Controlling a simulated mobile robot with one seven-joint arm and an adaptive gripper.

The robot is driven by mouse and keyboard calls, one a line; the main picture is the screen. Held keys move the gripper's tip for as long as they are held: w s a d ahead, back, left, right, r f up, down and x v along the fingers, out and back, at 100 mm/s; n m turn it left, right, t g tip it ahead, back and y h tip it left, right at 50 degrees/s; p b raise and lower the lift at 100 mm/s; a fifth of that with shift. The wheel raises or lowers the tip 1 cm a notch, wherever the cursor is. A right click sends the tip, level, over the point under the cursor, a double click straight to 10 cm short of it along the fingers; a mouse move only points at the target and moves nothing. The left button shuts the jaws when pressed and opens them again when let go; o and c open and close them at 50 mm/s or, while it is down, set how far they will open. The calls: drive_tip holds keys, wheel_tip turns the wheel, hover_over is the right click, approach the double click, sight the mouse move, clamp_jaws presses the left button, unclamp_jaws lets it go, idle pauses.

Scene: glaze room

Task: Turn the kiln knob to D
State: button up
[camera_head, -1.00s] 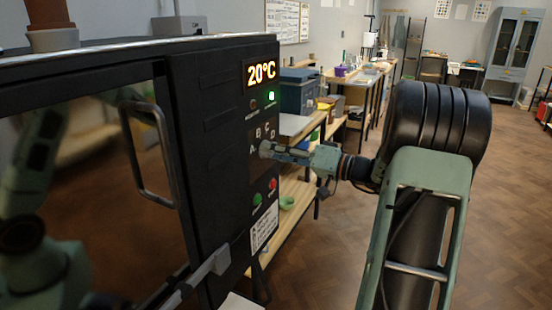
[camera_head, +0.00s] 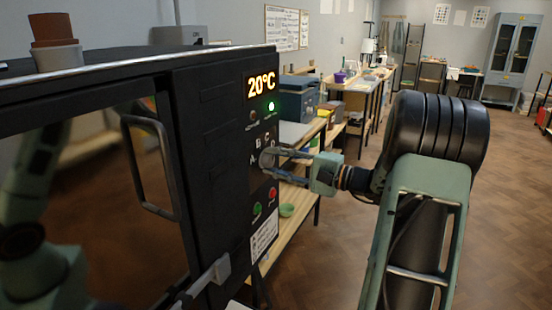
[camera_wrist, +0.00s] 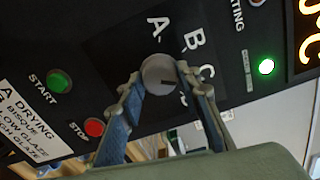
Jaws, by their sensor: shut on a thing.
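The kiln (camera_head: 218,150) stands at the left with its dark control panel facing right. Its round grey knob (camera_wrist: 157,72) is in the middle of the wrist view, and a dark mark on its face points to the right, toward one finger. My gripper (camera_head: 270,158) is shut on the knob, one finger on each side. In the head view the fingers largely cover the knob, and A shows to their left.
The green start button (camera_wrist: 60,80) and red stop button (camera_wrist: 94,127) sit close to my fingers. The display (camera_head: 261,83) reads 20°C, with a lit green lamp (camera_wrist: 266,66). A kiln door handle (camera_head: 150,165) juts out at the left. Open floor (camera_head: 340,270) lies right of the kiln.

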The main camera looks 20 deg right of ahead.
drive_tip(key=m+p, duration=0.1)
drive_tip(key=r+m+p, duration=0.1)
drive_tip(key=m, duration=0.1)
drive_tip(key=shift+w+a+m, duration=0.15)
drive_tip(key=shift+a+m, duration=0.05)
drive_tip(key=shift+m, duration=0.1)
drive_tip(key=shift+f+m+p, duration=0.15)
drive_tip(key=shift+m+p, duration=1.2)
drive_tip(key=shift+m, duration=0.45)
drive_tip(key=o, duration=0.8)
drive_tip(key=shift+c, duration=0.2)
drive_tip(key=o, duration=0.4)
drive_tip(key=shift+w+a+f, duration=0.1)
drive_tip(key=shift+f, duration=0.1)
drive_tip(key=shift+f, duration=0.1)
